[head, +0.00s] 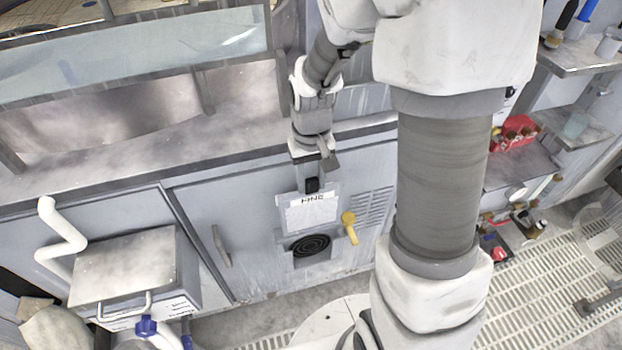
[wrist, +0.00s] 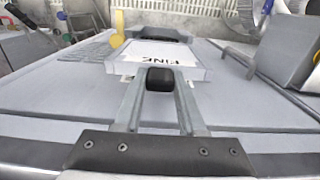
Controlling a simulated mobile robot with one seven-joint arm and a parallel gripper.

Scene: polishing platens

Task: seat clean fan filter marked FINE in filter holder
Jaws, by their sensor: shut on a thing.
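The filter marked FINE (head: 308,215) is a pale flat panel with a white label and a dark grip block at its top edge. It hangs upright in front of the cabinet door. My gripper (head: 312,186) is shut on the dark block from above; in the wrist view the fingers (wrist: 160,88) lie on both sides of it, with the filter (wrist: 142,64) beyond. The filter holder (head: 323,266) is on the door around a round black fan grille (head: 310,244). The filter's lower edge is just above the grille. Whether it is inside the holder's sides, I cannot tell.
A yellow knob (head: 349,224) sits just right of the filter, beside louvred vents (head: 373,207). A door handle (head: 221,246) is to the left. A grey box (head: 125,268) with a white pipe stands further left. The worktop edge is above the door.

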